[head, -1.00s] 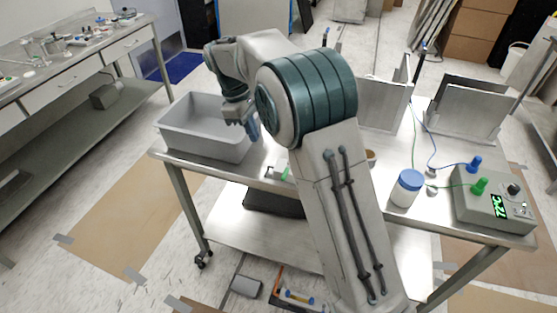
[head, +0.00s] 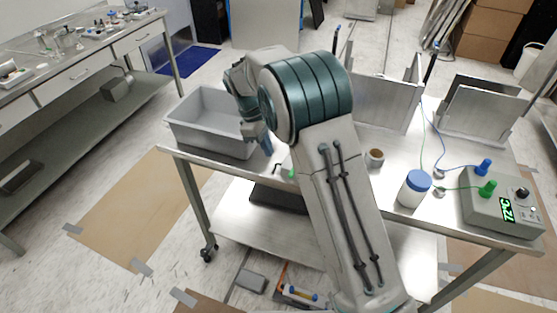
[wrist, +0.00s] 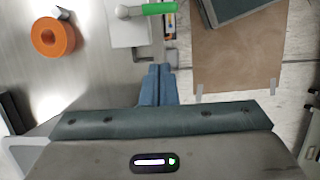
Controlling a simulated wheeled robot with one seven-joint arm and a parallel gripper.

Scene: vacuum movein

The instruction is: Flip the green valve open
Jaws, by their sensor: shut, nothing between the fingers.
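The green valve handle (wrist: 160,8) shows at the top edge of the wrist view, a short bar beside a pale block (wrist: 128,32) at the table edge. In the head view only a small green part (head: 292,174) shows beside my arm, which hides most of the valve. My gripper (wrist: 157,72) has its blue fingers together and empty, pointing toward the valve and apart from it. In the head view my gripper (head: 266,146) is above the table by the grey bin's right side.
A grey bin (head: 185,124) stands at the table's left end. An orange ring (wrist: 53,37) lies on the table in the wrist view.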

